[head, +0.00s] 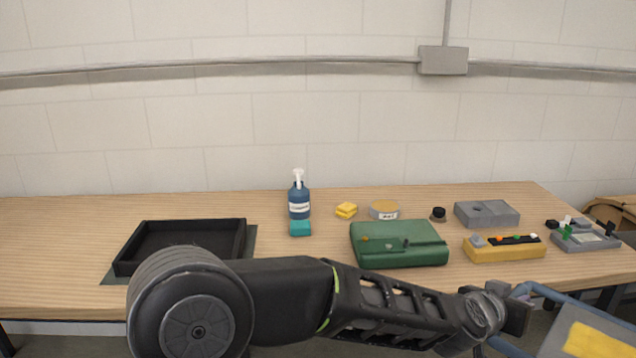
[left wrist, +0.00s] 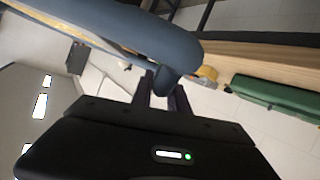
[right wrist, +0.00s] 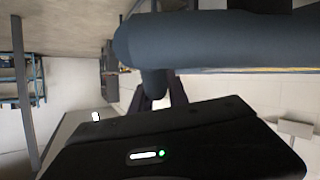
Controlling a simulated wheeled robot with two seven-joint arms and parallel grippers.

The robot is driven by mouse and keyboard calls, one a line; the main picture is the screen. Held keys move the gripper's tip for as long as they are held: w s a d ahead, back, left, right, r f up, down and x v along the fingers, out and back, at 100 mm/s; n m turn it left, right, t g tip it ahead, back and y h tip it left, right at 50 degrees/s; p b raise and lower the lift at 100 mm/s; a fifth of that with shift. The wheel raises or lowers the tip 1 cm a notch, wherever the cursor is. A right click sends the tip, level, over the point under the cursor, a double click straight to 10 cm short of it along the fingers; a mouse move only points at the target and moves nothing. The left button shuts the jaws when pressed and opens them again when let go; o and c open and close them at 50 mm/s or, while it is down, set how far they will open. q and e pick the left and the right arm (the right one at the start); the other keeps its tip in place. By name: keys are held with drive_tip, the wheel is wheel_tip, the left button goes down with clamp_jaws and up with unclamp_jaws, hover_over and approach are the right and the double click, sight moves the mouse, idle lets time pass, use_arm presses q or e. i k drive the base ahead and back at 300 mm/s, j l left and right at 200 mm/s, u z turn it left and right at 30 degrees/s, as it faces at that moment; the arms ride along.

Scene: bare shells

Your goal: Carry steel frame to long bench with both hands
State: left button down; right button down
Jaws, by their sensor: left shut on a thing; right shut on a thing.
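The steel frame (head: 572,299), a blue-grey tube frame around a grey panel with a yellow patch, shows in part at the lower right of the head view. My left gripper (head: 512,302) is shut on its near left corner. In the left wrist view the thick tube (left wrist: 125,35) runs past the fingers (left wrist: 163,90). In the right wrist view the tube (right wrist: 220,42) crosses above my right gripper (right wrist: 160,90), which is shut on it. The right gripper is outside the head view. The long bench (head: 60,225) runs along the wall behind the frame.
On the bench are a black tray (head: 125,260), blue pump bottle (head: 299,203), teal block (head: 300,228), yellow sponges (head: 346,210), round tin (head: 384,210), green case (head: 400,250), yellow box (head: 505,249), grey block (head: 487,214) and grey device (head: 588,240). The bench's left end is bare.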

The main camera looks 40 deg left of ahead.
sight(34, 253)
drive_tip(key=u, duration=1.75)
drive_tip(key=i+j, duration=0.15)
drive_tip(key=j, duration=0.3)
drive_tip(key=i+j, duration=0.1)
drive_tip(key=j, duration=0.4)
drive_tip(key=i+j, duration=0.15)
drive_tip(key=j, duration=0.3)
drive_tip(key=i+j, duration=0.15)
drive_tip(key=j, duration=0.3)
drive_tip(key=i+j, duration=0.15)
drive_tip(key=j, duration=0.35)
drive_tip(key=i+j, duration=0.1)
drive_tip(key=j, duration=0.35)
drive_tip(key=i+j, duration=0.15)
drive_tip(key=j, duration=0.3)
drive_tip(key=i+j, duration=0.15)
drive_tip(key=j, duration=0.35)
